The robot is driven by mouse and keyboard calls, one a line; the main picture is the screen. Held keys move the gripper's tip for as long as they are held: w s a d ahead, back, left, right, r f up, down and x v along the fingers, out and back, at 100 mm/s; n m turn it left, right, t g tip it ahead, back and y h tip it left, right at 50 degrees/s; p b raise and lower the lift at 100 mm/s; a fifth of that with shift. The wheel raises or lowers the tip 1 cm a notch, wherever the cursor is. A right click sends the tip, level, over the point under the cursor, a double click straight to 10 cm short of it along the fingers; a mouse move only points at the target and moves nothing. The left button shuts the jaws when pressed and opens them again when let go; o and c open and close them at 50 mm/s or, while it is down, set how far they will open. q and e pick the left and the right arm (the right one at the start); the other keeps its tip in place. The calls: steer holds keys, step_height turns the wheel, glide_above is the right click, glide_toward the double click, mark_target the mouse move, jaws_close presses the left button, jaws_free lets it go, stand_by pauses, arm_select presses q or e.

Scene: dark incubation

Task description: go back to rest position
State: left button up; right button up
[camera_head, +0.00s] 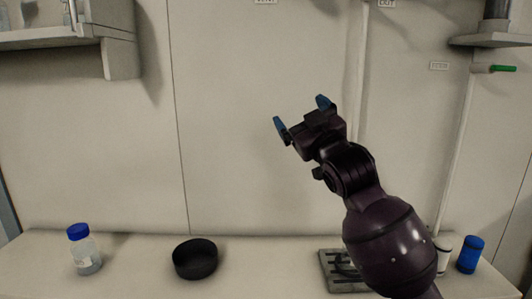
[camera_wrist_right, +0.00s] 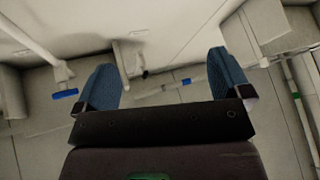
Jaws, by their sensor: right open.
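My right gripper (camera_head: 300,115) is raised in front of the wall, well above the counter, in the head view. Its two blue fingertips are apart and nothing is between them. The right wrist view also shows the open right gripper (camera_wrist_right: 162,85), with the wall and fixtures beyond it. My right arm comes in from the lower right. My left gripper is in neither view.
On the counter (camera_head: 130,280) stand a blue-capped bottle (camera_head: 84,252), a black round dish (camera_head: 195,260), and a blue-topped container (camera_head: 470,254). A grey slotted rack (camera_head: 340,283) is partly hidden by my arm. Shelves (camera_head: 60,38) jut out at upper left and right.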

steer(key=s+d+f+m+g+h, duration=0.1)
steer(key=s+d+f+m+h, duration=0.2)
steer(key=f, duration=0.9)
steer(key=s+d+f+m+g+h, duration=0.1)
steer(key=s+d+f, duration=0.2)
steer(key=d+f, duration=0.55)
steer(key=s+d+f+m+g+h, duration=0.1)
steer(key=s+f+m+h, duration=0.15)
steer(key=f, duration=1.15)
steer(key=s+d+f+m+g+h, duration=0.1)
steer(key=s+d+f+g, duration=0.2)
steer(key=s+f, duration=0.8)
steer(key=s+d+f+m+g+h, duration=0.2)
steer(key=s+d+f, duration=0.3)
steer(key=s+f, duration=0.7)
steer(key=shift+s+g, duration=0.5)
steer(key=shift+s, duration=0.55)
steer(key=shift+a+f+h, duration=0.1)
steer(key=shift+h, duration=0.15)
